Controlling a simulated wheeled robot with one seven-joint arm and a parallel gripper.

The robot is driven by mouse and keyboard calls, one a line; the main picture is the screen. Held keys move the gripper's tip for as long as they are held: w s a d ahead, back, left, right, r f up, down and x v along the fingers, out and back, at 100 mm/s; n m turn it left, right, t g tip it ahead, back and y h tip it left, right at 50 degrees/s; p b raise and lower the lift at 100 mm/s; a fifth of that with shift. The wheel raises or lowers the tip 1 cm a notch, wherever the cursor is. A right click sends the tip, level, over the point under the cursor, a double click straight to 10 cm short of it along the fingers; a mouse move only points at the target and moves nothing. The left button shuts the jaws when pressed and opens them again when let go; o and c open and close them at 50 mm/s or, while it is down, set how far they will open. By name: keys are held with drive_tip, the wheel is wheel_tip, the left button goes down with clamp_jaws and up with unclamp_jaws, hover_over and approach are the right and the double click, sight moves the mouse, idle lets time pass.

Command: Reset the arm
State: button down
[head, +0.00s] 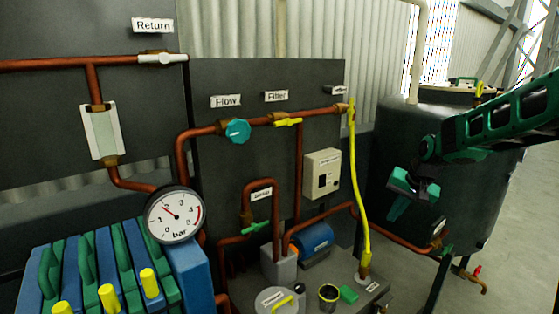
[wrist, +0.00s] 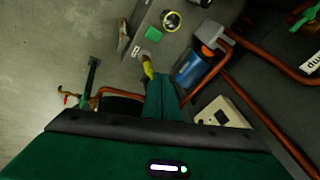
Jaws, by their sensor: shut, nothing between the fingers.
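My gripper (head: 403,192) hangs at the right of the head view, at the end of my dark green and black arm, which reaches in from the right edge. It is in front of the big dark tank and right of the yellow hose. The green fingers are shut with nothing between them. In the wrist view the closed fingers (wrist: 162,98) point up the picture towards the low bench. The gripper appears apart from the pipes and the tank.
A dark tank (head: 386,150) stands behind my gripper. A yellow hose (head: 358,190) runs down to a bench (head: 320,292) with a blue motor (head: 313,240). Copper pipes, a teal flow valve (head: 237,131) and a pressure gauge (head: 173,214) are left. Open floor (head: 518,230) lies right.

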drive_tip(key=s+d+r+g+h, duration=0.1)
drive_tip(key=s+d+r, duration=0.15)
drive_tip(key=s, duration=0.85)
drive_tip(key=s+d+r+g+h, duration=0.15)
drive_tip(key=s+d, duration=0.25)
drive_tip(key=s, duration=0.7)
drive_tip(key=s+f+g+y, duration=0.1)
drive_tip(key=s+f+g, duration=0.1)
drive_tip(key=s, duration=1.8)
drive_tip(key=shift+s+a+f, duration=0.25)
drive_tip(key=shift+s+f, duration=0.1)
drive_tip(key=shift+f, duration=0.15)
